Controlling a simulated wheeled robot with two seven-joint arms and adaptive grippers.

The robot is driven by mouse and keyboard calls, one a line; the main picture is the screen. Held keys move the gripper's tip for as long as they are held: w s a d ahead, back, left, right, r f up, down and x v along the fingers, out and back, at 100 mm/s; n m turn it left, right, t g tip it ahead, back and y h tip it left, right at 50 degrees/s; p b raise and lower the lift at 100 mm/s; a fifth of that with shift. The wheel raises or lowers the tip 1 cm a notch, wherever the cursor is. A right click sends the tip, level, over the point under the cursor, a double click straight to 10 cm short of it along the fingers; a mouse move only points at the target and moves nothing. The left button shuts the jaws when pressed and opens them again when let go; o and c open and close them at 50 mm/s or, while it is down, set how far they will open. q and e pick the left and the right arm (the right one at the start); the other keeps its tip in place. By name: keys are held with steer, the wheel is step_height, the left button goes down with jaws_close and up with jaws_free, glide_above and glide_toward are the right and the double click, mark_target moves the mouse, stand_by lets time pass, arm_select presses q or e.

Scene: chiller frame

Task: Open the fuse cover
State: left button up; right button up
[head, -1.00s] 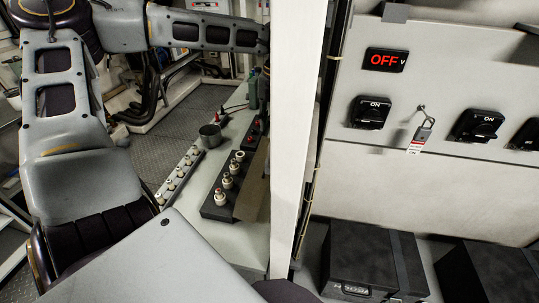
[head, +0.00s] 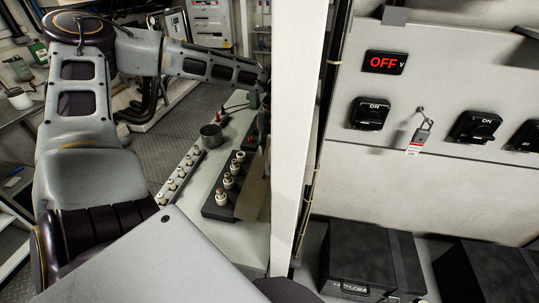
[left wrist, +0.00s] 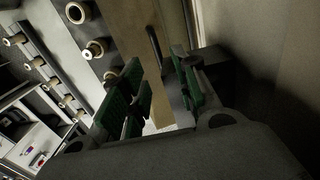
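The fuse cover appears to be the tan panel (head: 254,188) beside the fuse strip, partly hidden by the white post in the head view. In the left wrist view the tan panel (left wrist: 137,25) carries a slim black handle (left wrist: 154,48). My left gripper (left wrist: 158,65) is open, its green-padded fingers apart and pointing towards the panel. The handle shows just beyond the fingertips; I cannot tell whether they touch it. In the head view my left forearm reaches to the post, which hides most of the gripper. My right gripper is not in view.
The white post (head: 297,130) stands close by. At right are an OFF display (head: 385,62), a padlock (head: 421,134) and black boxes (head: 362,255).

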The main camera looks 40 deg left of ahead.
mark_target(269, 160)
arm_select(q)
steer(key=shift+a+f, duration=0.1)
steer(key=shift+f, duration=2)
steer(key=shift+s, duration=0.1)
steer(key=shift+c, duration=0.3)
jaws_close()
